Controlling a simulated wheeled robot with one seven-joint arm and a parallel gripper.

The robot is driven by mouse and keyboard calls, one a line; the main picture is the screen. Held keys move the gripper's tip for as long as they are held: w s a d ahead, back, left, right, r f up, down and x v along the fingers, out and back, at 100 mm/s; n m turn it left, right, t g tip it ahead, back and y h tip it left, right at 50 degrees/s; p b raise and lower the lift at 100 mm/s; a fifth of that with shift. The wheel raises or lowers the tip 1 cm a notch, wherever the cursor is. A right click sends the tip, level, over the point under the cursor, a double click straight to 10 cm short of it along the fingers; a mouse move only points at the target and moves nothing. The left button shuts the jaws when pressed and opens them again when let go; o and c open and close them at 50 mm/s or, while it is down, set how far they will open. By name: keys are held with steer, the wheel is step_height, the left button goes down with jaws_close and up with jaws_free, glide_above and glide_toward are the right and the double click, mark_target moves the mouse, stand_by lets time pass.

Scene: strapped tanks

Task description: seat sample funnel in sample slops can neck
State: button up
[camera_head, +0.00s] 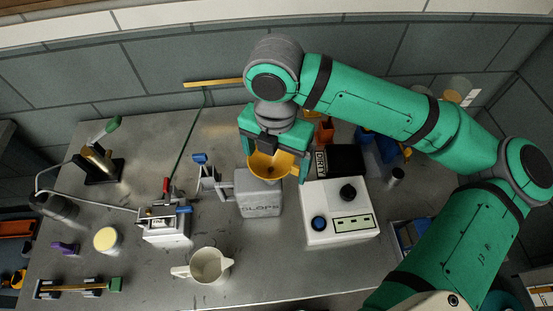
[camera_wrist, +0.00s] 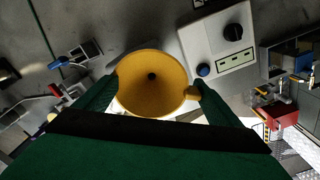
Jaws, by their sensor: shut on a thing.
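The sample funnel (camera_head: 270,166) is a yellow-orange cone, held mouth up in my gripper (camera_head: 275,170). In the wrist view the funnel (camera_wrist: 150,88) shows its round mouth and dark central hole, with a green finger of my gripper (camera_wrist: 156,88) on either side. The sample slops can (camera_head: 260,205) is a grey box marked SLOPS, upright on the bench. The funnel overlaps the can's top rear part in the head view. The can's neck and the funnel's spout are hidden, so I cannot tell whether they touch.
A white instrument (camera_head: 341,212) with a black knob stands close right of the can. A small valve unit (camera_head: 166,222) stands to the left, and a cream jug (camera_head: 209,266) in front. The grey bench (camera_head: 290,270) is clear before the instrument.

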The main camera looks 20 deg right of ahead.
mark_target(276, 163)
steer(key=shift+f, duration=0.7)
steer(key=o, duration=0.9)
step_height(276, 163, up, 11)
steer(key=shift+f, duration=0.1)
stand_by(0.3)
